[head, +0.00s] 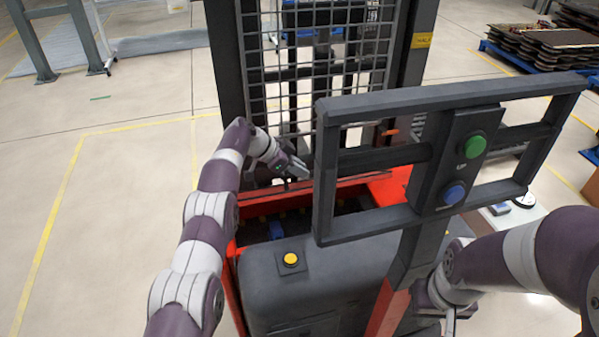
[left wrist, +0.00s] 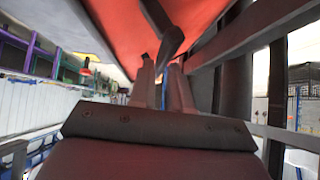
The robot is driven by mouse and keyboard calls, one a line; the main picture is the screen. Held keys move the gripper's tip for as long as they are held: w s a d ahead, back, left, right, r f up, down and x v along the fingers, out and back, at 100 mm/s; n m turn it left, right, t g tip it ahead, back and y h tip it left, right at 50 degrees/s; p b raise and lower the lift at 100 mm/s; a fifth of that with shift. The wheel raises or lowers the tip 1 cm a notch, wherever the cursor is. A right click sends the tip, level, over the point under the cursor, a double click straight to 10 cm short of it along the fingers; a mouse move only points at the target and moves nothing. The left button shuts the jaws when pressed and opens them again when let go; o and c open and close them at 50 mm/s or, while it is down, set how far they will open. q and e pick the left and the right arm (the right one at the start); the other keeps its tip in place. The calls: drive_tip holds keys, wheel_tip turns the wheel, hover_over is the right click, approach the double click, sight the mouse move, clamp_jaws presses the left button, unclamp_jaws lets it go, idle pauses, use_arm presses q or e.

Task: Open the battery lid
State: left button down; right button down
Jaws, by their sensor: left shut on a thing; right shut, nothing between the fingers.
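The battery lid (head: 345,186) appears as a red panel at the back of the red machine's body in the head view. It looks raised, and a dark compartment (head: 262,228) with blue and yellow parts shows in front of it. My left gripper (head: 302,172) is at the lid's far-left edge, partly hidden by the grey frame. In the left wrist view, its fingers (left wrist: 165,72) are shut on a dark handle (left wrist: 172,42) under a red surface (left wrist: 120,22). My right gripper (head: 450,318) is low at the right, shut and empty, partly cut off by the picture's edge.
A grey frame with a green button (head: 475,146) and a blue button (head: 454,194) stands between my arms. A grey cover with a yellow button (head: 291,260) lies in front of the compartment. A mesh mast (head: 318,45) rises behind. The floor at left is clear.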

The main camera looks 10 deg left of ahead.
use_arm(q)
drive_tip(key=shift+s+a+f, duration=0.1)
drive_tip(key=shift+a+f, duration=0.1)
drive_tip(key=shift+f, duration=0.4)
use_arm(e)
drive_tip(key=shift+f, duration=0.1)
use_arm(q)
drive_tip(key=c, duration=1.4)
unclamp_jaws()
drive_tip(key=shift+o, duration=1.2)
drive_tip(key=shift+w+f, duration=0.15)
drive_tip(key=shift+w, duration=0.1)
drive_tip(key=shift+w+a+f, duration=0.1)
drive_tip(key=shift+w+a, duration=0.05)
drive_tip(key=shift+w, duration=0.15)
drive_tip(key=shift+s+r, duration=0.15)
drive_tip(key=shift+r, duration=0.15)
use_arm(e)
drive_tip(key=shift+w+a, duration=0.1)
drive_tip(key=shift+w, duration=0.3)
use_arm(q)
drive_tip(key=shift+r, duration=0.1)
drive_tip(key=shift+a+r, duration=0.15)
drive_tip(key=shift+r, duration=0.25)
drive_tip(key=v, duration=1.1)
drive_tip(key=shift+a+b, duration=0.3)
use_arm(e)
drive_tip(key=shift+f, duration=0.4)
